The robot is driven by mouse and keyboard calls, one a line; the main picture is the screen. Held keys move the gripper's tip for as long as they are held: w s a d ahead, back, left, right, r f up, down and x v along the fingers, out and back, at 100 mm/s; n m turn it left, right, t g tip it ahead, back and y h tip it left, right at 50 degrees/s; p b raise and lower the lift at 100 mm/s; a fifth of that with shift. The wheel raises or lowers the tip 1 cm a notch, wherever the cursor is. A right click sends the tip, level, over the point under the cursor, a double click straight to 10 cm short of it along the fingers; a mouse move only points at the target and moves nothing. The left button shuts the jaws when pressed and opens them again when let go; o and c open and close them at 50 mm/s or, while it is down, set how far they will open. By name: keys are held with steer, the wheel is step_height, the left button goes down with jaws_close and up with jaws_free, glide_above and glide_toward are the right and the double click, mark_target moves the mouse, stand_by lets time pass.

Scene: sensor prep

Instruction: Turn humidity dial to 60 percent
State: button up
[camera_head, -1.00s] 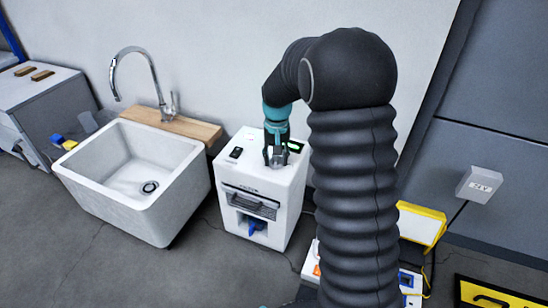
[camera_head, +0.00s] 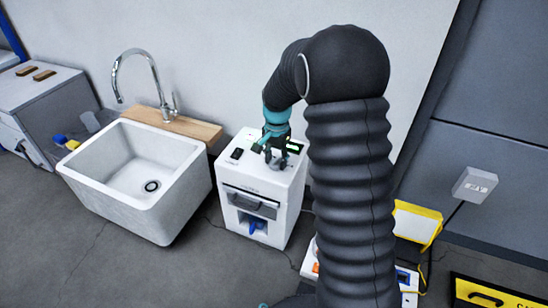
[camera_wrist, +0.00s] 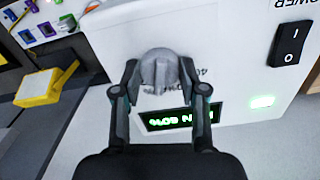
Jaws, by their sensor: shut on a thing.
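The white machine (camera_head: 258,187) stands beside the sink and bears a grey round dial (camera_wrist: 160,72) on its top panel. My gripper (camera_head: 275,158) points down onto that panel. In the wrist view, its two dark fingers close on the dial from both sides. A dark display (camera_wrist: 178,117) with green characters lies near the dial and appears upside down. I cannot read its value for sure. The display also shows in the head view (camera_head: 294,147). Printed marks around the dial are partly hidden by the dial and my fingers.
A black power switch (camera_wrist: 290,45) and a lit green lamp (camera_wrist: 262,101) are on the same panel. A pale sink (camera_head: 130,185) with a tall tap (camera_head: 150,75) stands at left. A yellow-edged device (camera_head: 415,224) is at right.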

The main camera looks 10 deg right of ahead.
mark_target(276, 160)
steer(key=shift+m, duration=0.3)
steer(key=o, duration=1.2)
steer(key=shift+c, duration=0.2)
steer(key=shift+r, duration=0.15)
step_height(276, 160, up, 12)
